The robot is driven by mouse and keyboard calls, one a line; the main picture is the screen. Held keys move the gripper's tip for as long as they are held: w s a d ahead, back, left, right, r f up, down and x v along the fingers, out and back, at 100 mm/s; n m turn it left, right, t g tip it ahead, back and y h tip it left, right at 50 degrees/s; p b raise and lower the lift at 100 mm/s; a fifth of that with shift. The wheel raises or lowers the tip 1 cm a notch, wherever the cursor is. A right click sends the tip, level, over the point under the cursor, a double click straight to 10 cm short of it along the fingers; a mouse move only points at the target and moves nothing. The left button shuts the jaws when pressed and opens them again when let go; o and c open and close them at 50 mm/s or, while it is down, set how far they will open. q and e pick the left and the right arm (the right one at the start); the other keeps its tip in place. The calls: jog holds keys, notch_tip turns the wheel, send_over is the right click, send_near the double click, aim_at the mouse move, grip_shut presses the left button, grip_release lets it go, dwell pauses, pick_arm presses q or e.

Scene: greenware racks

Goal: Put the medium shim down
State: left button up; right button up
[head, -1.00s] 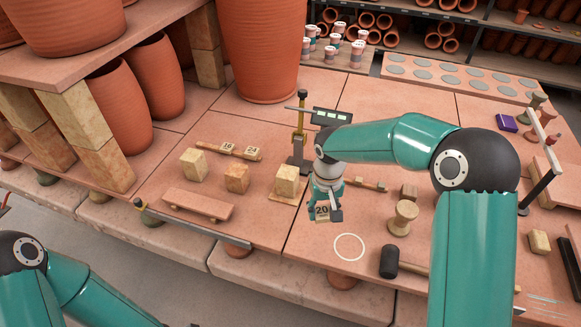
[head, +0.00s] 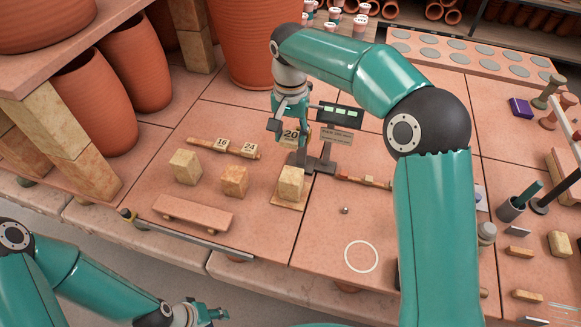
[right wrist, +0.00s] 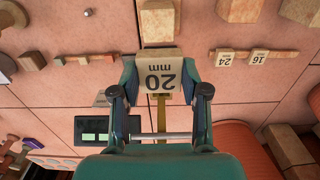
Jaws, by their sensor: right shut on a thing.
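The medium shim (head: 291,134), a pale block marked 20, is held in my right gripper (head: 288,122) in front of the height gauge's post. In the right wrist view the shim (right wrist: 160,80), reading "20 mm" upside down, sits between both fingers of the right gripper (right wrist: 159,70). It appears raised above the table; its underside is hidden. The wooden strip (head: 205,145) bearing the 16 and 24 shims lies to the left. My left gripper (head: 208,314) is low at the bottom edge, empty; its opening is too small to judge.
The gauge display (head: 337,114) and dark base (head: 318,166) stand beside the right gripper. Several stone blocks, including one on a thin board (head: 290,202), stand nearer the front. A white circle (head: 361,256) marks clear table. Another wooden strip (head: 352,179) lies to the right.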

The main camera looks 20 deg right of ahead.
aim_at(291, 174)
notch_tip(291, 174, down, 12)
jog(key=shift+f+p, duration=0.25)
jog(key=shift+p, duration=0.1)
jog(key=shift+f, duration=0.15)
jog(key=o, duration=1.1)
jog(key=shift+o, duration=0.2)
notch_tip(291, 174, up, 12)
jog(key=shift+r, duration=0.2)
